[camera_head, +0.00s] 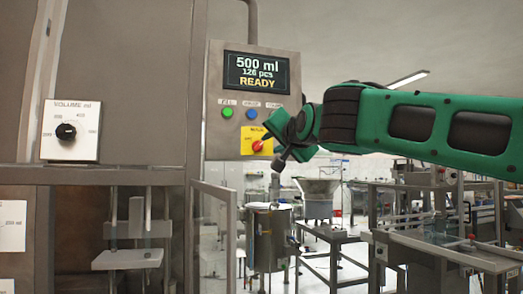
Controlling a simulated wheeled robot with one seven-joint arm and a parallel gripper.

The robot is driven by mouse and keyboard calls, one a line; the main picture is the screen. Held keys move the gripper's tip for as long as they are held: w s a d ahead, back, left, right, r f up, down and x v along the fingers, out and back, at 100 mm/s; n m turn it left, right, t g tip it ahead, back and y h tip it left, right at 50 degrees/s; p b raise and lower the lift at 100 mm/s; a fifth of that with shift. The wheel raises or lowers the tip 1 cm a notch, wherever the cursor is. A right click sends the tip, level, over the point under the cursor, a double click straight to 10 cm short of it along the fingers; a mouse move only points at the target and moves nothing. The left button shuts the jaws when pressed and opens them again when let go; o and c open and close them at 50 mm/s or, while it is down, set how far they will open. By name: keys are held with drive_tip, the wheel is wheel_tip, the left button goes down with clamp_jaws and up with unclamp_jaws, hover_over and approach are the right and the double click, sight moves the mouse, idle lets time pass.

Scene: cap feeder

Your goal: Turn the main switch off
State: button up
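The main switch (257,146) is a red rotary handle on a yellow plate (248,134), low on the right side of the grey control panel. The handle is tilted, and its right part lies close to my arm's end. My gripper (274,152) is at the end of the green arm, just right of the switch. Its fingers overlap the plate's right edge in the picture. I cannot tell whether they touch the handle or how far apart they are. The display (256,72) above reads 500 ml, 126 pcs, READY.
A green button (227,112) and a blue button (251,114) sit above the switch; a third spot is hidden by my arm. A volume dial (66,131) is on the machine's left. A metal door frame (213,232) stands below the panel. Tanks and tables fill the background.

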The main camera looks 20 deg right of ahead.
sight(261, 145)
drive_tip(key=w, duration=1.1)
drive_tip(key=shift+a+r, duration=0.1)
drive_tip(key=shift+r, duration=0.1)
clamp_jaws()
